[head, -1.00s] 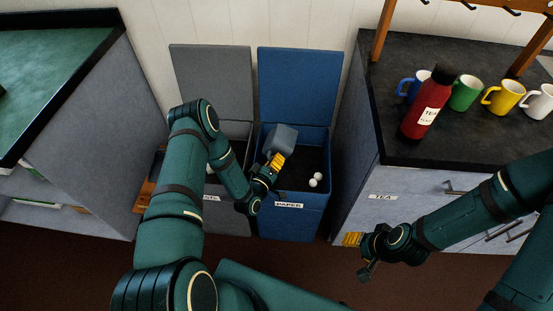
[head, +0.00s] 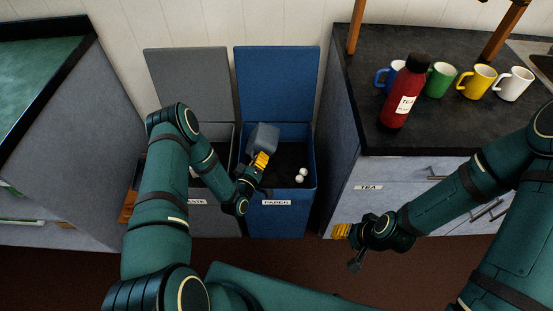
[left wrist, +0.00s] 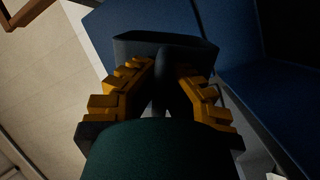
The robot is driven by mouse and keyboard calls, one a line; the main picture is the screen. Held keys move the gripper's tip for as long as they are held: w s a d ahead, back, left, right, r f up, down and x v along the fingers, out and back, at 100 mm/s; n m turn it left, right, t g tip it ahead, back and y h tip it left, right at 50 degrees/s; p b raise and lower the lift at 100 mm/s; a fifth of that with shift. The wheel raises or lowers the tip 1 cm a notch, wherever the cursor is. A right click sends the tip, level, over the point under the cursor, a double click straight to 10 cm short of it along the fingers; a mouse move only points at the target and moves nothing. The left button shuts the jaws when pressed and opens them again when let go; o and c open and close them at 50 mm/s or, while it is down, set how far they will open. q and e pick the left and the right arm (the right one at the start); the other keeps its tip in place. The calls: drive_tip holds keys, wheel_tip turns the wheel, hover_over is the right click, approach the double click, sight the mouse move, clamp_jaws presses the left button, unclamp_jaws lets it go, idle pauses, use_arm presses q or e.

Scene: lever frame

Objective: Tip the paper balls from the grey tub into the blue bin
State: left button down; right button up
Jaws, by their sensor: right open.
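The grey tub (head: 263,137) is held tilted over the left part of the open blue bin (head: 277,222), which is labelled PAPER. My left gripper (head: 260,162) is shut on the tub; in the left wrist view its orange fingers (left wrist: 163,85) close on either side of a dark part of the tub (left wrist: 140,47). White paper balls (head: 301,175) lie inside the blue bin at its right. The tub's inside is hidden. My right gripper (head: 341,231) is open and empty in front of the counter, well right of the bin.
A grey bin (head: 224,222) with its lid up stands left of the blue bin. The blue lid (head: 278,83) stands raised behind. The counter (head: 440,135) at right carries a red flask (head: 404,95) and several mugs. A green-topped cabinet (head: 60,150) is at left.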

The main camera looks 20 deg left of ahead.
sight(260, 144)
use_arm(q)
drive_tip(key=shift+r+p, duration=2.65)
drive_tip(key=shift+r, duration=1.4)
drive_tip(key=shift+d+f, duration=0.1)
